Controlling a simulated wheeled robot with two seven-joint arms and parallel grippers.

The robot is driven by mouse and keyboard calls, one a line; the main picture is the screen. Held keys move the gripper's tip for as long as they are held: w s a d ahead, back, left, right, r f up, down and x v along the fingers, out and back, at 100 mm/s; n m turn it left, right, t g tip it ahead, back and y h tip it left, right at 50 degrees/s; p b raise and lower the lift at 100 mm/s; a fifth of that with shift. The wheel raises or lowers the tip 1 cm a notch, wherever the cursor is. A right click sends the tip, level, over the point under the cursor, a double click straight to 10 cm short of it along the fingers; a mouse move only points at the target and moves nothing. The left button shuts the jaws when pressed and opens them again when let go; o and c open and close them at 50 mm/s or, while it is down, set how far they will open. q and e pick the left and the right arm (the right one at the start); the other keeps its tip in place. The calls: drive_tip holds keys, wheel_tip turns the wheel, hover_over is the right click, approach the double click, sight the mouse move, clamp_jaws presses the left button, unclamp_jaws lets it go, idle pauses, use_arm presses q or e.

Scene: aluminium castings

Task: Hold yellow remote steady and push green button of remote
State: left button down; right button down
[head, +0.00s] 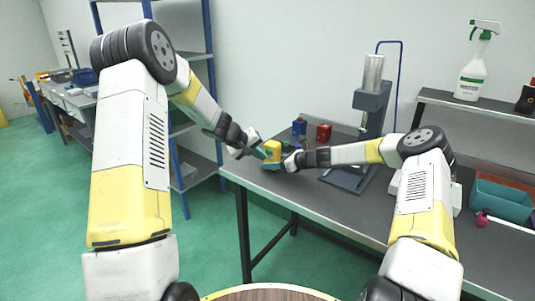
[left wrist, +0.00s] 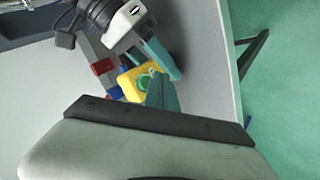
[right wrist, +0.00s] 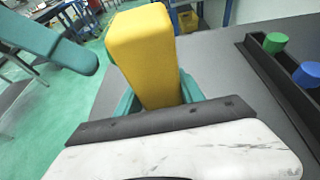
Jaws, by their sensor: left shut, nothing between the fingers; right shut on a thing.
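The yellow remote (head: 273,147) is held upright above the left end of the grey table; it also shows in the left wrist view (left wrist: 127,85) and the right wrist view (right wrist: 143,50). Its green button (left wrist: 144,82) faces my left gripper. My right gripper (head: 273,164) is shut on the remote's lower part, with teal fingers on both sides (right wrist: 160,100). My left gripper (head: 259,153) is shut and empty, its teal tip (left wrist: 158,88) close beside the button. In the left wrist view the tip overlaps the button's edge; I cannot tell if they touch.
A red block (head: 323,132) and a blue block (head: 299,126) stand behind the remote. A press-like stand (head: 371,105) is on the table to the right. In the right wrist view, a green knob (right wrist: 275,42) and a blue knob (right wrist: 307,74) sit by a dark rail.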

use_arm(q)
drive_tip(key=shift+w+d, duration=0.1)
idle(0.6)
drive_tip(key=shift+w+d, duration=0.15)
drive_tip(key=shift+w, duration=0.1)
drive_tip(key=shift+w+d, duration=0.25)
drive_tip(key=shift+w, duration=0.15)
idle(0.7)
idle(0.4)
drive_tip(key=shift+s+a, duration=0.5)
drive_tip(key=shift+s, duration=0.3)
